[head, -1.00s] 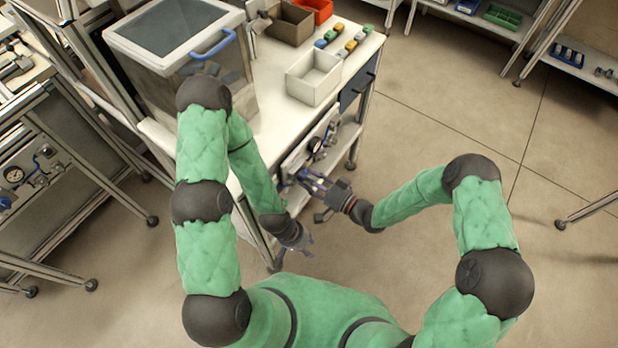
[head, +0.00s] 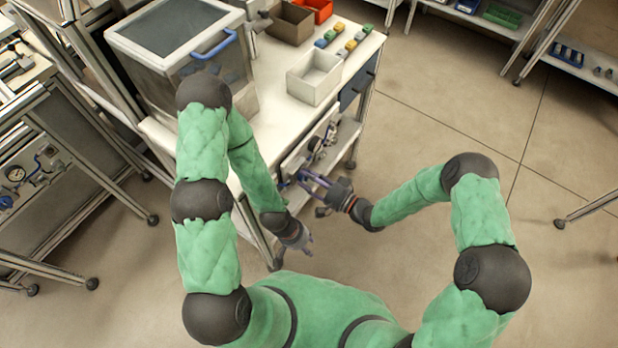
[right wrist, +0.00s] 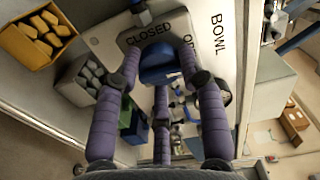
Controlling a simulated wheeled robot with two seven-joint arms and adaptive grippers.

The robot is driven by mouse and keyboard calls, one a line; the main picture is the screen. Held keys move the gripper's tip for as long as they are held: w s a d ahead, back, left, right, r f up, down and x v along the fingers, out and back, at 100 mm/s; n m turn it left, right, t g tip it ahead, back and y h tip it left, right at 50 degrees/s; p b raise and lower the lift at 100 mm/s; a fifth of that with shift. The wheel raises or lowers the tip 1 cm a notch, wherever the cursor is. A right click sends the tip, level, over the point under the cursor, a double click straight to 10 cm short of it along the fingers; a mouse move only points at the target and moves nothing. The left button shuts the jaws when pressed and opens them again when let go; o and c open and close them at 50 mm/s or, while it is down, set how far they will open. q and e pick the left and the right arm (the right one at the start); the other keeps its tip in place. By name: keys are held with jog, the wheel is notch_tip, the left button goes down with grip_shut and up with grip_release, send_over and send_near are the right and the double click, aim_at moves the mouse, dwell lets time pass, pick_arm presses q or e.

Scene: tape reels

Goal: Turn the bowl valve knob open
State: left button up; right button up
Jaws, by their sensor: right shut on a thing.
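The blue bowl valve knob (right wrist: 162,70) sits between my right gripper's purple fingers in the right wrist view. It is on a pale panel (right wrist: 222,62) marked CLOSED and BOWL; another word starting "OP" is partly hidden by a finger. My right gripper (right wrist: 163,78) is shut on the knob. In the head view the right gripper (head: 307,178) reaches the front of the bench, and its fingers hide the knob. My left gripper (head: 303,242) hangs lower, apart from the panel; its fingers are too small to read.
The bench (head: 268,88) carries a lidded box with a blue handle (head: 213,46), a white bin (head: 314,76) and several coloured blocks (head: 338,41). A gauge (head: 315,144) is on the bench front near my right gripper.

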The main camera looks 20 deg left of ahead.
jog(key=o, duration=1.1)
jog(key=shift+w+d+r, duration=0.15)
jog(key=shift+w+r, duration=0.1)
jog(key=shift+w, duration=0.25)
jog(key=shift+o, duration=0.2)
jog(key=shift+s+f, duration=0.1)
jog(key=shift+s, duration=0.1)
jog(key=v, duration=1.2)
